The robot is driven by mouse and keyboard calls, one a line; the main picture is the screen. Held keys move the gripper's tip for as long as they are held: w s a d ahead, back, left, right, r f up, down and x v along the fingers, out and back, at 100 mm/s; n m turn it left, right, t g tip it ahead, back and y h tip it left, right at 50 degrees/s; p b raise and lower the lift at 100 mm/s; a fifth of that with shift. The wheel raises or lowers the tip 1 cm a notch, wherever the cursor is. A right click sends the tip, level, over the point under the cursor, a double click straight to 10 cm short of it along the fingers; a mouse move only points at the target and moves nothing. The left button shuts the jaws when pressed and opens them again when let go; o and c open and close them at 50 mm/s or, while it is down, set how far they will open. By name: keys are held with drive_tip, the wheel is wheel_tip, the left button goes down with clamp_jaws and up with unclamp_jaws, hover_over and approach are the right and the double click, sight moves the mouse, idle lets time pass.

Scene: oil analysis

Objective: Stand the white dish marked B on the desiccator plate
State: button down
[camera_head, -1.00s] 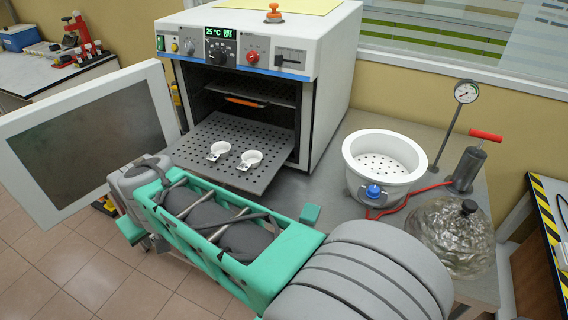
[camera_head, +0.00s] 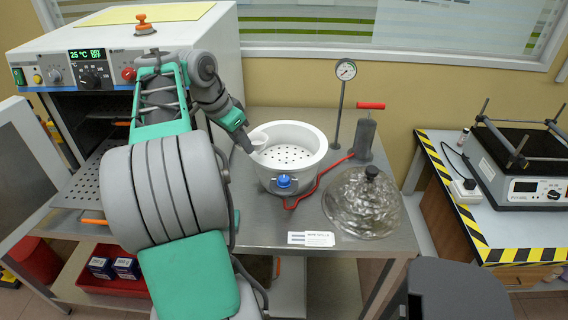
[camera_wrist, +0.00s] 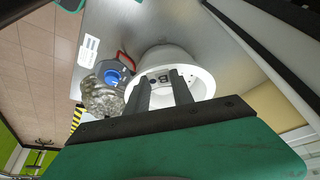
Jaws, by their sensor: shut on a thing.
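My gripper (camera_head: 247,143) is shut on a small white dish (camera_head: 259,137) and holds it at the left rim of the white desiccator bowl (camera_head: 312,165). In the wrist view a mark reading B (camera_wrist: 163,78) shows between the fingers of my gripper (camera_wrist: 161,82). The desiccator bowl surrounds it there. The perforated desiccator plate (camera_head: 288,154) lies inside the bowl and looks empty where it shows. I cannot tell from these views how high the dish is above the plate.
A clear glass lid (camera_head: 362,205) stands on the bench right of the bowl. A hand pump (camera_head: 364,135) with a red hose and a gauge (camera_head: 345,70) stand behind. The oven (camera_head: 70,75) is open at left, its perforated shelf (camera_head: 75,192) partly hidden by my arm.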

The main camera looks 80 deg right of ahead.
drive_tip(key=s+d+f, duration=0.1)
drive_tip(key=d+f, duration=0.2)
drive_tip(key=d, duration=0.1)
drive_tip(key=s+d+f, duration=0.2)
drive_tip(key=d+f, duration=0.1)
drive_tip(key=d, duration=0.1)
drive_tip(key=s+d+f+p, duration=0.1)
drive_tip(key=s+d+f, duration=0.1)
drive_tip(key=d, duration=0.3)
drive_tip(key=shift+f, duration=0.7)
drive_tip(key=f, duration=0.3)
drive_tip(key=shift+d+f, duration=0.25)
drive_tip(key=shift+d, duration=0.05)
drive_tip(key=shift+f, duration=0.3)
drive_tip(key=c, duration=1.4)
unclamp_jaws()
drive_tip(key=shift+r, duration=0.1)
drive_tip(key=shift+r+p, duration=0.3)
drive_tip(key=shift+r, duration=0.05)
drive_tip(key=v, duration=1.1)
drive_tip(key=shift+w+a+r, duration=0.15)
drive_tip(key=shift+a+r, duration=0.05)
drive_tip(key=shift+r, duration=0.1)
